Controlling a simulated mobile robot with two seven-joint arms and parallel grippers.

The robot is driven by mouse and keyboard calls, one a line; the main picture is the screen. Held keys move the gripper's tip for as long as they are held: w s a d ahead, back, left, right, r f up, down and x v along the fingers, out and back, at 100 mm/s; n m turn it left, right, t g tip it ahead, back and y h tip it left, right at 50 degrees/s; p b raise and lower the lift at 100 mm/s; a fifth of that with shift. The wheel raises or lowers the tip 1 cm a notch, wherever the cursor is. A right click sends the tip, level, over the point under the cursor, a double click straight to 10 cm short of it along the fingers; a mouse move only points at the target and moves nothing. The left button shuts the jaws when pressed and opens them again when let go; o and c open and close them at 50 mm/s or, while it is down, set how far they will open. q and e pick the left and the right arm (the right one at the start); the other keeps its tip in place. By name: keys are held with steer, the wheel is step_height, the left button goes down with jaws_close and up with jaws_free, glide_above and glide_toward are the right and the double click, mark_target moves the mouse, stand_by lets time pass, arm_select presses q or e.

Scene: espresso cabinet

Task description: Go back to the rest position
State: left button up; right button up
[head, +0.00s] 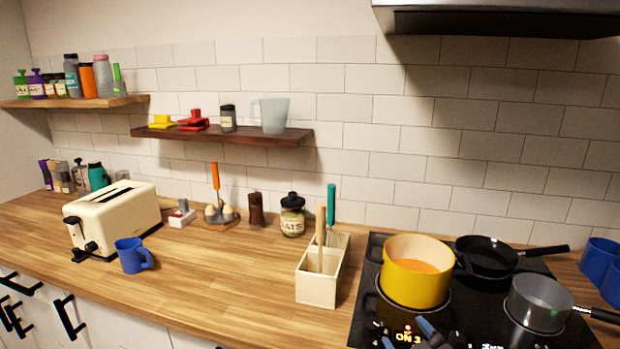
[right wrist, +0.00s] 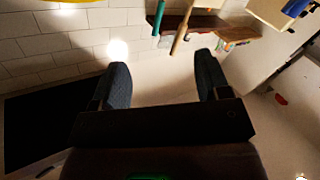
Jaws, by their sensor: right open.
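My right gripper (head: 411,337) shows at the bottom edge of the head view, over the front of the black cooktop and in front of the yellow pot (head: 413,283). In the right wrist view the two dark fingers of my right gripper (right wrist: 162,70) stand wide apart with nothing between them. Most of my right arm is out of the head view. My left gripper is in neither view.
The black cooktop (head: 366,305) also holds a black pan (head: 487,255) and a grey saucepan (head: 538,303). A utensil box (head: 317,289) stands left of it. A blue mug (head: 132,256) and cream toaster (head: 113,214) are further left. The counter between is clear.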

steer(key=s+d+f+m+g+h, duration=0.2)
steer(key=s+d+f+m, duration=0.1)
steer(key=s+f, duration=0.7)
steer(key=s+d+f+m+g+h, duration=0.3)
steer(key=s+d+f, duration=0.3)
steer(key=s+f, duration=0.3)
steer(key=s+m, duration=0.1)
steer(key=s, duration=0.1)
steer(key=shift+s+f, duration=0.3)
steer(key=shift+f, duration=0.1)
